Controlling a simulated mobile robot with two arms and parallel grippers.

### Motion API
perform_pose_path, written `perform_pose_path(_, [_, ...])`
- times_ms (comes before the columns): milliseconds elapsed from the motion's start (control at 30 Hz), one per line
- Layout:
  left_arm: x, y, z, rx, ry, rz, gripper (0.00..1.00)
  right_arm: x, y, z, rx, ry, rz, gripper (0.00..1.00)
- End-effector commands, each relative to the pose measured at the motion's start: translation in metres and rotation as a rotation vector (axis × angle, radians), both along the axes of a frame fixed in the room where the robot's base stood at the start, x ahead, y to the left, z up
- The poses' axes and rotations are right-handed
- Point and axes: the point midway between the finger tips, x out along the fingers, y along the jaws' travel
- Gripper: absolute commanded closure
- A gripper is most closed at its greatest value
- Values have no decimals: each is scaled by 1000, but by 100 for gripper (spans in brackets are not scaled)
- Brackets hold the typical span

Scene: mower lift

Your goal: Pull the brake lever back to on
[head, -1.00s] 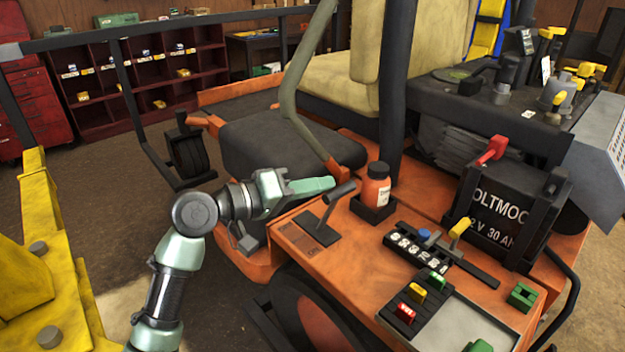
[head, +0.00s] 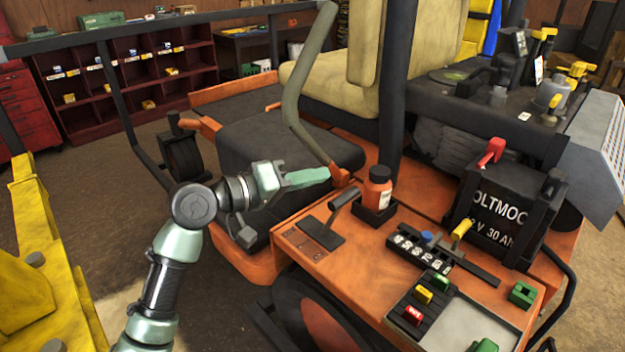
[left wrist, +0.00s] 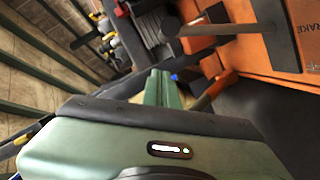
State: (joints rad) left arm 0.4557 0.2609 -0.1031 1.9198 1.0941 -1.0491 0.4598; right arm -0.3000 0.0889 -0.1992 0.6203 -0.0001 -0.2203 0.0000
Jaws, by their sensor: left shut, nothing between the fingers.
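The brake lever (head: 341,203) has a dark handle and stands tilted toward the upper right from its dark slotted plate (head: 333,242) on the orange deck. In the left wrist view its dark handle (left wrist: 212,29) lies across the top, beside the edge of a brake label (left wrist: 301,28). My left gripper (head: 327,173) is shut and empty. Its green fingers are above and left of the handle in the head view, apart from it in the picture; the exact depth gap is hard to tell. The fingers also show in the left wrist view (left wrist: 160,74). My right gripper is not in view.
An olive bar (head: 305,100) with an orange foot rises just behind my fingertips. An orange bottle (head: 377,188) in a black holder stands right of the lever. A battery (head: 495,215) and a switch panel (head: 424,296) are farther right. A yellow frame (head: 45,240) stands at left.

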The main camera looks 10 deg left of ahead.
Motion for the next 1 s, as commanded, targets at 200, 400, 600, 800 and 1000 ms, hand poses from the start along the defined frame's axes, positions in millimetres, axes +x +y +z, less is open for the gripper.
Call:
perform_pose_path(200, [-28, 36, 1, 5, -5, 7, 100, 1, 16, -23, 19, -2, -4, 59])
perform_pose_path(400, [-51, 63, 8, 3, -5, 6, 100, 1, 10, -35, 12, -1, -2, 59])
perform_pose_path(600, [-62, 75, 12, 1, -5, 5, 100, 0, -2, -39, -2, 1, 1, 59])
perform_pose_path(800, [-64, 77, 14, -1, -6, 4, 100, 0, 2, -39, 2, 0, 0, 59])
perform_pose_path(1000, [-64, 77, 14, -1, -6, 5, 100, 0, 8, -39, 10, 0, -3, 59])
